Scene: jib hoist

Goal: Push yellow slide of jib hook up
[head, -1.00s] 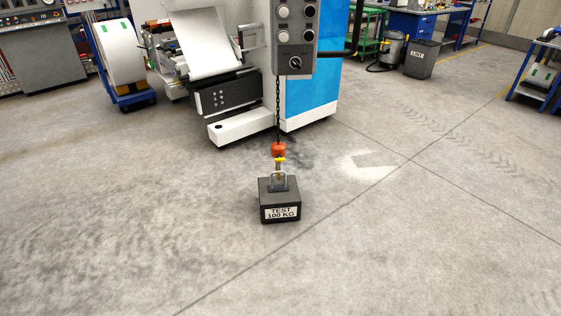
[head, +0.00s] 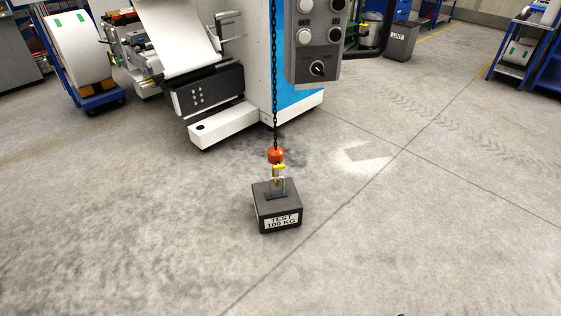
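The jib hook hangs on a dark chain (head: 275,95) near the middle of the head view. Its orange block (head: 276,155) is at the chain's lower end. The small yellow slide (head: 279,168) shows just below the orange block. Below it, a metal loop or hook part meets the top of a dark test weight (head: 277,207) labelled "TEST 100 KG", which sits on the floor. I cannot tell exactly how hook and loop engage. Neither of my grippers is in view; only a tiny dark sliver shows at the bottom edge, and I cannot tell what it is.
A grey control box (head: 318,45) with knobs hangs right of the chain. A white and blue machine (head: 220,125) stands behind. A roll on a blue cart (head: 80,50) is at upper left, a grey bin (head: 400,42) at upper right. The floor around the weight is clear.

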